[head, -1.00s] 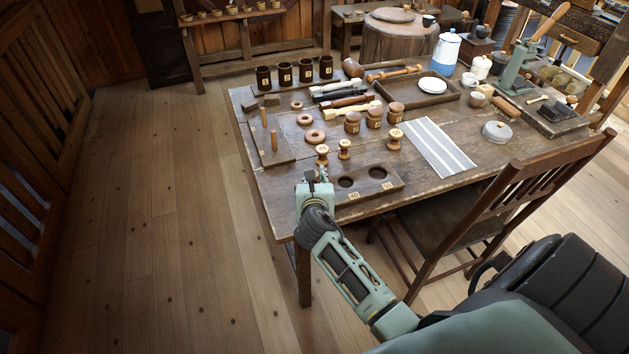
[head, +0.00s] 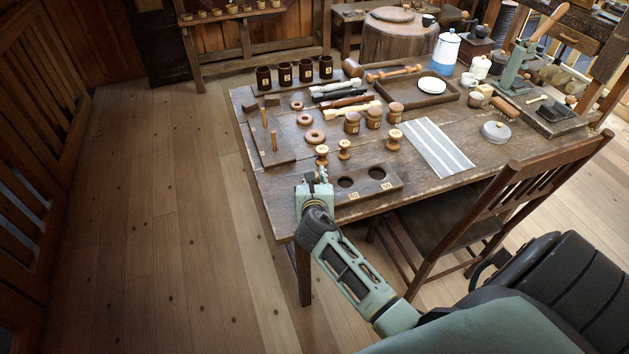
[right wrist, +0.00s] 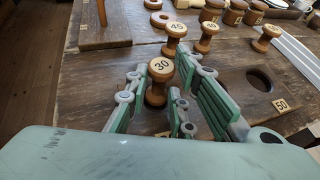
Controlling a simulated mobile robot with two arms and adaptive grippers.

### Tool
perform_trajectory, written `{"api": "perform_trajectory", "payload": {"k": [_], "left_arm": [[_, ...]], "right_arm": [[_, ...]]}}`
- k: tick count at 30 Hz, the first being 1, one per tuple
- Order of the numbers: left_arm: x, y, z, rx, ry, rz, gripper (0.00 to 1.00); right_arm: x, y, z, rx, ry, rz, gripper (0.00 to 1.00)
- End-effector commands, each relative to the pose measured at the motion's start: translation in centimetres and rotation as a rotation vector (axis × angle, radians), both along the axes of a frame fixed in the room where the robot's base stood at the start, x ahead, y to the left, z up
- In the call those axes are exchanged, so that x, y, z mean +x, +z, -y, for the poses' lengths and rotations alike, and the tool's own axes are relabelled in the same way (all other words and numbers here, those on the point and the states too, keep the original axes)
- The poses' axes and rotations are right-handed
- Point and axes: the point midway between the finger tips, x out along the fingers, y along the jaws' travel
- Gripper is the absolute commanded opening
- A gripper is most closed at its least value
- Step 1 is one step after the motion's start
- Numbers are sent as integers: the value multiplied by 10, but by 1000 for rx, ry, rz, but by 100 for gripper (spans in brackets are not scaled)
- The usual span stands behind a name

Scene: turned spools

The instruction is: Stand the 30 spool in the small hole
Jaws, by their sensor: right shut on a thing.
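The 30 spool (right wrist: 160,68), pale wood with a "30" on its top, stands upright between the fingers of my right gripper (right wrist: 158,88), which is shut on it. Two open round holes show there, by the "40" and "50" labels. The small hole is hidden behind my gripper. The spool's foot is partly covered by the fingers, so I cannot tell whether it is in the hole or above it. My left gripper is out of view.
A spool marked "45" (head: 322,152), a smaller spool (head: 344,147) and another spool (head: 393,139) stand just behind the board. A peg board (head: 277,157) lies to the left, a striped cloth (head: 437,146) to the right. A chair (head: 500,200) stands at the front right.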

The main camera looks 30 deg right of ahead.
Motion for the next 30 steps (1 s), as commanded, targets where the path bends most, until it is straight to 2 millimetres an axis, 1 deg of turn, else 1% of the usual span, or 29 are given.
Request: {"api": "perform_trajectory", "payload": {"k": [4,18,30], "left_arm": [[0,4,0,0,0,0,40],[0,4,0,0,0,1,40],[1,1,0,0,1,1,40]], "right_arm": [[0,1,0,0,0,0,9],[0,0,0,1,0,1,9],[0,-9,1,-1,-1,1,9]]}}
